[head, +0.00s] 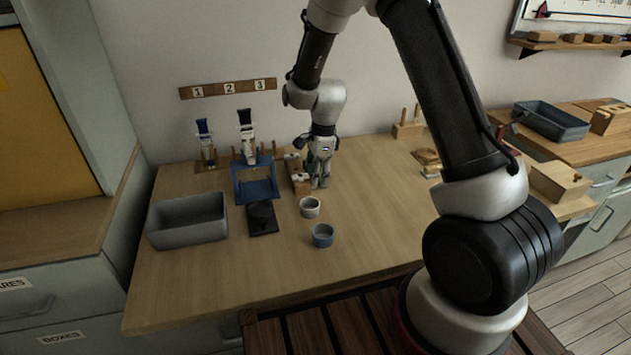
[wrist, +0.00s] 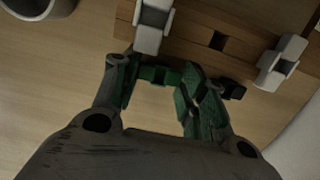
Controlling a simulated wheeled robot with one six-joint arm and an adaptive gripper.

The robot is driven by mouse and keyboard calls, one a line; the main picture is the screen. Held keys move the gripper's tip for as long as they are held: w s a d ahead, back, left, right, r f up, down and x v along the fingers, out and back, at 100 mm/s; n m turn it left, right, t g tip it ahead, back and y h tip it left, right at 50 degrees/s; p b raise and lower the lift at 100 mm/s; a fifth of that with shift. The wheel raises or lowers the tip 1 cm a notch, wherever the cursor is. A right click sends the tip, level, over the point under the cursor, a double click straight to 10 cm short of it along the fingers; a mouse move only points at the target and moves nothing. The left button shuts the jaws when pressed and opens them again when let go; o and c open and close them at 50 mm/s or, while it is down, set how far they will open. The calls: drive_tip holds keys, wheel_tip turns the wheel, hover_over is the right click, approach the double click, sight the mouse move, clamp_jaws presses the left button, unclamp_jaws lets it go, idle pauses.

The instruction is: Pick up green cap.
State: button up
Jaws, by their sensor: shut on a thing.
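In the wrist view, a small dark green cap (wrist: 158,76) sits between the two fingertips of my gripper (wrist: 156,71), beside the edge of a wooden rack (wrist: 195,28). My gripper is shut on it. Dark green also shows along the inner sides of the fingers. I cannot tell whether the cap still touches the rack or the table. In the head view, my gripper (head: 321,172) points down at the right side of the wooden rack (head: 302,187); the cap cannot be made out there.
A small black piece (wrist: 234,91) lies just right of my fingers. White clips (wrist: 282,62) stand on the rack. A white cup (head: 310,207), a blue-grey cup (head: 322,235), a blue frame (head: 240,186) and a grey bin (head: 188,232) stand nearby. The table's right front is clear.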

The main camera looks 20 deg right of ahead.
drive_tip(key=shift+d+r, duration=0.2)
drive_tip(key=shift+r, duration=0.3)
drive_tip(key=r, duration=0.6)
drive_tip(key=shift+d+r, duration=0.15)
drive_tip(key=shift+d, duration=0.05)
drive_tip(key=d, duration=1.8)
drive_tip(key=w+a+r, duration=0.2)
drive_tip(key=w+a, duration=1.1)
drive_tip(key=a, duration=0.1)
drive_tip(key=w+a+r, duration=0.1)
drive_tip(key=w+a, duration=0.2)
drive_tip(key=a, duration=0.5)
drive_tip(key=w+a+r, duration=0.2)
drive_tip(key=a, duration=0.6)
drive_tip(key=shift+f, duration=2.45)
drive_tip(key=shift+f, duration=2.3)
